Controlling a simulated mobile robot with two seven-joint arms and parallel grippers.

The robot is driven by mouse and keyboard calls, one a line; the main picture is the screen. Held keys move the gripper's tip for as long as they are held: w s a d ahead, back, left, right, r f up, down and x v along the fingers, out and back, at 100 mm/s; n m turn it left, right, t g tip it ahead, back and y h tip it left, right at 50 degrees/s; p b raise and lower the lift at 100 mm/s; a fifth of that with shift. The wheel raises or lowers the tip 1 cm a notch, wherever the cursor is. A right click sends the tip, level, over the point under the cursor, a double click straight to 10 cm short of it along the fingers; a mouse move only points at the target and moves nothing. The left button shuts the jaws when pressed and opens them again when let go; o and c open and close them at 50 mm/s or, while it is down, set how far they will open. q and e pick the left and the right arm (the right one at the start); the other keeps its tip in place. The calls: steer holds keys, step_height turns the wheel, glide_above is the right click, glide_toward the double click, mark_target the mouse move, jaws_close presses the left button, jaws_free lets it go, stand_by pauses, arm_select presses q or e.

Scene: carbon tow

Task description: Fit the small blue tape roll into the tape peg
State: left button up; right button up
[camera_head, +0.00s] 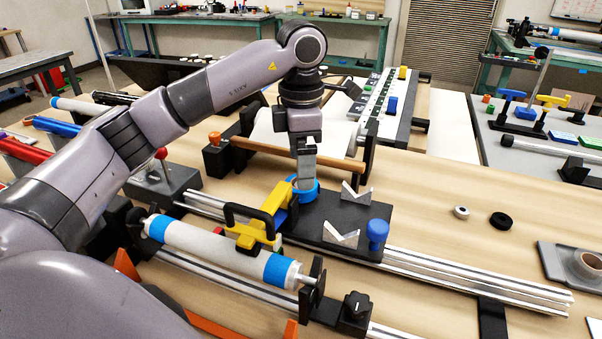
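The small blue tape roll (313,194) is a blue ring at the left end of a black plate, beside a yellow piece (276,201). My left gripper (306,184) points straight down onto it, with its fingertips at the ring and hiding part of it. The finger gap does not show, so I cannot tell whether the fingers grip the roll. I also cannot tell whether the roll touches the plate. I cannot make out the tape peg for certain; the yellow piece and gripper may cover it. My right gripper is not in view.
The black plate (330,222) carries two V-shaped metal blocks (340,237) and a blue knob (377,232) on rails. A white tube with blue bands (215,248) lies in front. A wooden roller (290,154) is behind. The table at right holds small rings (501,221) and has free room.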

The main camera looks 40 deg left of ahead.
arm_select(q)
steer(key=shift+r, duration=1.5)
steer(key=shift+f, duration=0.1)
